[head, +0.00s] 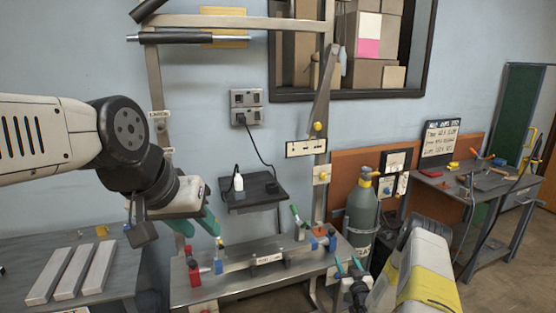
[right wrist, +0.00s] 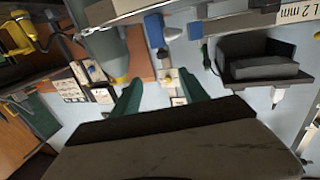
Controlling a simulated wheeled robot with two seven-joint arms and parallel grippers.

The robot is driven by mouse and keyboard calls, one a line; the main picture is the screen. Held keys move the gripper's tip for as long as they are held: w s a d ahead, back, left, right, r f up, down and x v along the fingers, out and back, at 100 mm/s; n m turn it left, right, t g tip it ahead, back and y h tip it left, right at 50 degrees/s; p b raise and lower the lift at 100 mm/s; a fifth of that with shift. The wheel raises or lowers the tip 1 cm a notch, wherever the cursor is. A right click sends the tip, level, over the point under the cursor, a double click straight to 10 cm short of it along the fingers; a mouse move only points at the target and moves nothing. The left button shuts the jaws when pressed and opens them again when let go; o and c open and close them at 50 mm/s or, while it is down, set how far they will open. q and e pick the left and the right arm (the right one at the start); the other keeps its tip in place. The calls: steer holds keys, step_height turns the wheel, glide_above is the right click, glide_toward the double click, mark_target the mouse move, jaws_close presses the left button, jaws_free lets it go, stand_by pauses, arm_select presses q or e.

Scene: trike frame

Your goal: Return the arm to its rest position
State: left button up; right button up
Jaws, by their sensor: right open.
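My left arm comes in from the left in the head view. Its left gripper (head: 197,224) has two teal fingers apart, with nothing visible between them, above the left end of the metal fixture bench (head: 245,284). My right arm comes in at the lower right. Its right gripper (head: 349,267) is open and empty near the bench's right end. In the right wrist view, the right gripper's teal fingers (right wrist: 158,92) stand wide apart with no object held. The grey metal frame (head: 155,85) rises behind the bench.
Red clamps (head: 193,272) and a green-handled clamp (head: 298,217) stand on the bench. Grey bars (head: 75,272) lie on the left table. A gas cylinder (head: 361,212) stands behind my right arm. A small black shelf (head: 255,190) is on the wall. Open floor shows at right.

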steer(key=w+r+n+g, duration=0.1)
steer(key=w+r+g, duration=0.35)
steer(key=r, duration=1.15)
steer(key=s+a+r+g+h, duration=0.1)
steer(key=s+a+r, duration=0.1)
steer(key=r, duration=0.7)
steer(key=s+a+r+g, duration=0.1)
steer(key=s+r, duration=0.2)
steer(key=r, duration=0.6)
steer(key=s+a+r+m+g, duration=0.1)
steer(key=s+a+r, duration=0.3)
steer(key=s, duration=0.5)
steer(key=s+a+r+g, duration=0.1)
steer(key=s+r, duration=0.6)
steer(key=s, duration=0.2)
steer(key=s+a+g, duration=0.1)
steer(key=s+a, duration=0.1)
steer(key=s, duration=0.8)
steer(key=s+a+g+y, duration=0.1)
steer(key=s+a+g, duration=0.1)
steer(key=s, duration=0.9)
steer(key=shift+a+y, duration=0.3)
steer(key=shift+a, duration=0.05)
